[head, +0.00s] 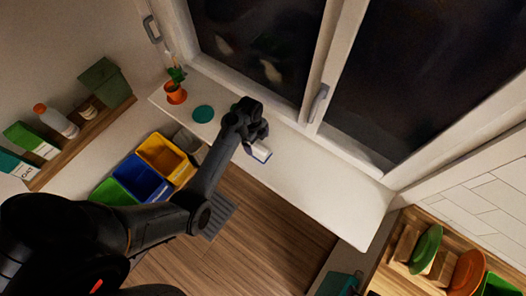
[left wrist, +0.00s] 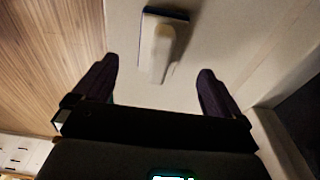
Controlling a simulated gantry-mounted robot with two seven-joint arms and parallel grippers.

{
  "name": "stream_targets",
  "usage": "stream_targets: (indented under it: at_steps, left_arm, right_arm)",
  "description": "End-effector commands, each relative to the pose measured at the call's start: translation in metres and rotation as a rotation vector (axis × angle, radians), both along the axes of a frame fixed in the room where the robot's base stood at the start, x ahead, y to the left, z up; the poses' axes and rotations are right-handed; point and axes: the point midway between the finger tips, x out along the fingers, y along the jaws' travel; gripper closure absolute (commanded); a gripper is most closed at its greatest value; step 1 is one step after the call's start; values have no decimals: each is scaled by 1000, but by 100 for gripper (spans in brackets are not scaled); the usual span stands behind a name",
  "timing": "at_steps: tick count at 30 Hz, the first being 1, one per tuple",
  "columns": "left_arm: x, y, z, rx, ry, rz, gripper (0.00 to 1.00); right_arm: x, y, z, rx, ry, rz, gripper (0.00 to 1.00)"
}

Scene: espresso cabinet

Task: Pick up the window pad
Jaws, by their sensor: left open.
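The window pad (head: 259,153) is a small white piece with a dark blue edge, lying on the white window sill. In the left wrist view the pad (left wrist: 158,45) shows its pale handle pointing toward my gripper, with the blue edge at the far end. My left gripper (head: 257,137) is above the sill beside the pad and partly covers it in the head view. In the left wrist view the gripper (left wrist: 158,78) is open and empty, with the handle's near end between the lines of its two fingers. My right gripper is not in view.
A teal disc (head: 203,114) and a plant in an orange pot (head: 176,94) stand on the sill (head: 325,188) to the left. The window frame with its handle (head: 319,103) rises behind. Coloured bins (head: 143,178) stand below. The sill's right part is clear.

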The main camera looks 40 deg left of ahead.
Motion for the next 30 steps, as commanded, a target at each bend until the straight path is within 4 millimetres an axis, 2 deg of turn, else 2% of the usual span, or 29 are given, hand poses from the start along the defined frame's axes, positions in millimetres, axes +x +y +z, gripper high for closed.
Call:
stream_targets:
  at_steps: [3, 11, 21, 30]
  left_arm:
    - [0, -2, -11, 0, 1, 0, 1]
    - [-1, -4, -25, 1, 1, 2, 1]
    - [0, -9, -64, 1, -1, 3, 1]
    - [-1, -10, -68, 2, -1, 2, 1]
  right_arm:
    - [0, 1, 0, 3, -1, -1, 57]
    - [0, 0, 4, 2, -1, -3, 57]
    - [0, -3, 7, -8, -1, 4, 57]
    - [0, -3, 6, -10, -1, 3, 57]
